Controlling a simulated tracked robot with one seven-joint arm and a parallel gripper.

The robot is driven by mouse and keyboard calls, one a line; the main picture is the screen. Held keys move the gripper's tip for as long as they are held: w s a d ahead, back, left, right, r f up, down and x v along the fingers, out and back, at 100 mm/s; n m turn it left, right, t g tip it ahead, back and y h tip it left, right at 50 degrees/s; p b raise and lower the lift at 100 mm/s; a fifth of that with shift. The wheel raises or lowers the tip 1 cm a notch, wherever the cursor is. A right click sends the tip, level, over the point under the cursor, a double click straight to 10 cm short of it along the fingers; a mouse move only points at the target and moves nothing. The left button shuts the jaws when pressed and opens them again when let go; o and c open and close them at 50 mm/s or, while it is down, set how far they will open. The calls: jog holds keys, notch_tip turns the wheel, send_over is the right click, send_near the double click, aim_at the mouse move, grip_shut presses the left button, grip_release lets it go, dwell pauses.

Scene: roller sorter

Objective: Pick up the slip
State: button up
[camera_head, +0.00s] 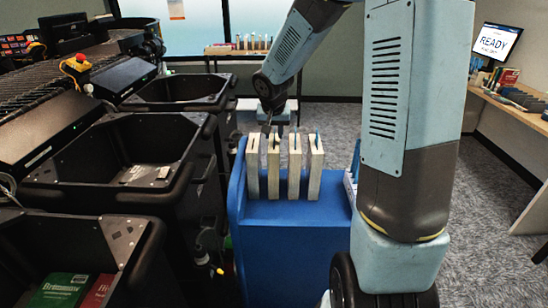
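Several pale upright blocks (295,167) stand in a row on a blue cart (290,235), with dark slots in their tops. A thin blue piece (317,137) sticks up at the top of the rightmost block; I cannot tell if it is the slip. No other slip can be made out clearly. My gripper (274,127) points down just above or behind the tops of the middle-left blocks. Its fingers are small and dark, so I cannot tell whether they are open or touch anything.
Black bins (120,198) stand left of the cart, the nearest holding green (60,291) and red books (97,292). A roller conveyor (40,85) runs along the left. A small table (232,50) stands at the back. Carpet between is clear.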

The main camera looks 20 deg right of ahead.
jog(key=shift+f, duration=0.2)
jog(key=shift+c, duration=0.3)
grip_shut()
jog(key=shift+w, duration=0.1)
